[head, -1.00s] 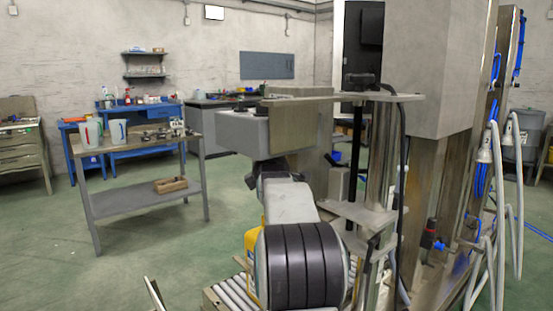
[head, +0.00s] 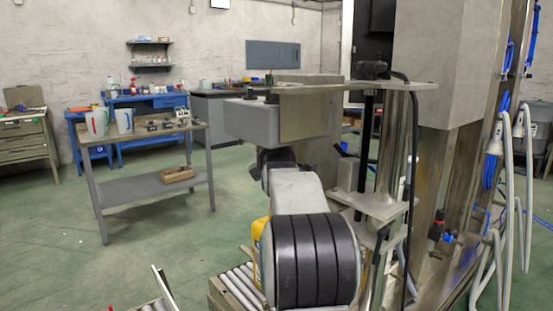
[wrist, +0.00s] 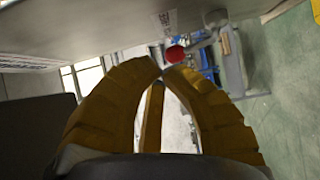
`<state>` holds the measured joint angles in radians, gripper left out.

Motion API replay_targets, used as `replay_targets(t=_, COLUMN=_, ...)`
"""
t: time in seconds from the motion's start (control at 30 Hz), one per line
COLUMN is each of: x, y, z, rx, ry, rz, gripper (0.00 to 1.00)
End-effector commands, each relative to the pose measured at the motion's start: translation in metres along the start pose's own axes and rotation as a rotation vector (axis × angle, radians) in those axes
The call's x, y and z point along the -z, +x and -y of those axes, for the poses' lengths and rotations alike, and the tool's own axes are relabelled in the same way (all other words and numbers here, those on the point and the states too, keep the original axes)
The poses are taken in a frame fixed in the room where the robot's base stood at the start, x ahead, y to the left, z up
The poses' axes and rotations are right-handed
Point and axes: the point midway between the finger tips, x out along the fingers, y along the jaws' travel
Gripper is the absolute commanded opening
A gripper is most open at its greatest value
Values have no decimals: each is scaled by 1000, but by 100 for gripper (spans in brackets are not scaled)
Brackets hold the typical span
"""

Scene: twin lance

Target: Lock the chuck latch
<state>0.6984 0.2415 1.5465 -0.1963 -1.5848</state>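In the wrist view, my gripper (wrist: 163,68) has its yellow-brown fingers bowed inward with the tips together. A red round knob (wrist: 175,54) shows just beyond the tips; I cannot tell whether they touch it. A pale grey surface (wrist: 75,27) with a printed label spans the top left of that view, close to the fingers. In the head view, my arm reaches forward toward a grey box-shaped housing (head: 250,122) on the machine. My gripper is hidden there behind the arm. I cannot make out the chuck latch for certain in either view.
A machine frame with a vertical column and a flat plate (head: 405,86) stands right of my arm. Rollers (head: 238,285) lie low beside the arm. A grey bench (head: 150,188) with mugs stands at left. Hoses (head: 507,170) hang at far right. Green floor is open at left.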

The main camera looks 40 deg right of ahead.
Motion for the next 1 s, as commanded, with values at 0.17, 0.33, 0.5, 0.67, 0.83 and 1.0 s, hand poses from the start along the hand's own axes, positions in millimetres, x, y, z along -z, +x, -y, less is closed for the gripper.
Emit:
replay_targets(t=0.17, x=0, y=-30, z=-1, rx=-1, ry=0, rz=0, gripper=0)
replay_targets(t=0.33, x=0, y=-56, z=0, rx=0, ry=0, rz=0, gripper=0)
replay_targets(t=0.5, x=0, y=-76, z=0, rx=-1, ry=0, rz=0, gripper=0)
replay_targets(t=0.67, x=0, y=-87, z=0, rx=-1, ry=0, rz=0, gripper=0)
replay_targets(t=0.83, x=0, y=-92, z=0, rx=1, ry=0, rz=0, gripper=0)
replay_targets(t=1.0, x=0, y=-92, z=0, rx=1, ry=0, rz=0, gripper=0)
